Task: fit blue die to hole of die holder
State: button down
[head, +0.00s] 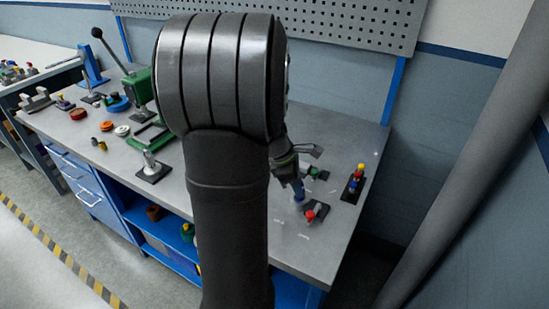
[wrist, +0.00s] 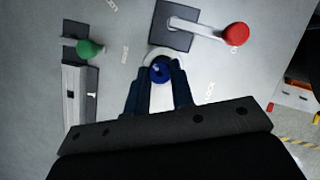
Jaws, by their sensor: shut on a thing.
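My gripper (wrist: 157,82) is shut on a blue die (wrist: 158,72), whose round top shows between the dark blue fingertips. A pale ring (wrist: 151,55) shows just beyond the die; I cannot tell whether the die is in it, above it or touching it. In the head view, my gripper (head: 296,180) points down over the right part of the bench, with the blue piece (head: 299,192) below it. I cannot tell for sure which part is the die holder. The die's lower end is hidden.
Close by are a red-knobbed lever (wrist: 235,34) on a dark square plate (wrist: 172,38) and a green knob (wrist: 90,49) beside a metal block (wrist: 75,95). A dark stand with coloured knobs (head: 354,187) is at the bench's right. My arm hides the bench's middle.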

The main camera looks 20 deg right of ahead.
jog(key=shift+f, duration=0.55)
jog(key=c, duration=1.2)
grip_release()
jog(key=shift+o, duration=0.2)
jog(key=v, duration=1.7)
jog(key=shift+r, duration=0.25)
jog(key=shift+f, duration=0.1)
jog(key=x, duration=1.7)
jog(key=shift+s+d+f, duration=0.1)
jog(key=shift+s+f, duration=0.05)
